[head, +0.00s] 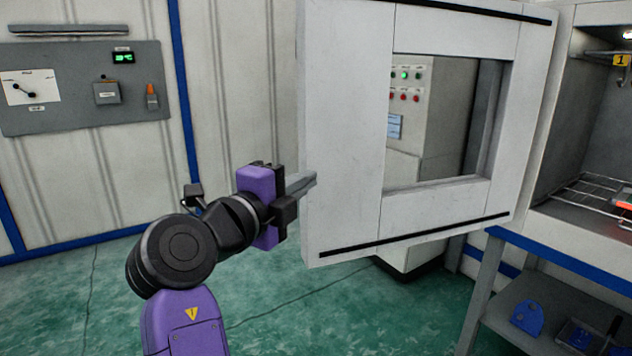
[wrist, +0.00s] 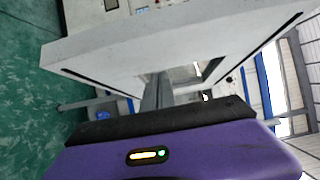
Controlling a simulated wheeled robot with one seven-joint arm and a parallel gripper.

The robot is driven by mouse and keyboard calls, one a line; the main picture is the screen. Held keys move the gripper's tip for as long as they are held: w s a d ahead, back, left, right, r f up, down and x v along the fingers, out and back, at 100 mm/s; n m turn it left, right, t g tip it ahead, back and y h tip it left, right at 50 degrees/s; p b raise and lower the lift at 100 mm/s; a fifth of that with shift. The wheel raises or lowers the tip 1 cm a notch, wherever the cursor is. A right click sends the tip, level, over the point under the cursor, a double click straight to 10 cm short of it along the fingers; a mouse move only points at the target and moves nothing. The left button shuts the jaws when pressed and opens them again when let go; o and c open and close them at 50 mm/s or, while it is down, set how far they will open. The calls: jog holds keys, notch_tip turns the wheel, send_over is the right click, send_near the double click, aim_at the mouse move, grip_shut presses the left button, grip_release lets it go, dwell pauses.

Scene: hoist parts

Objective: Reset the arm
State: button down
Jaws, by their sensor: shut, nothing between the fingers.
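My gripper (head: 301,186) is at the middle of the head view, at the end of my purple and black arm. Its grey fingers are shut and hold nothing. They point right, close to the left edge of a light grey door panel (head: 340,130) with a square window opening. I cannot tell whether the fingertips touch the panel. In the wrist view my shut fingers (wrist: 157,92) reach toward the same panel (wrist: 110,50), which fills much of that view.
A booth with a wire rack (head: 590,196) stands open at the right. Below it a grey shelf (head: 550,335) holds blue parts (head: 527,317). A control cabinet (head: 425,120) shows through the window. A grey wall board (head: 85,88) hangs at left. Green floor (head: 80,300) at left is clear except for cables.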

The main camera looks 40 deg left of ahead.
jog(key=s+a, duration=0.1)
jog(key=s, duration=0.5)
jog(key=shift+a, duration=0.25)
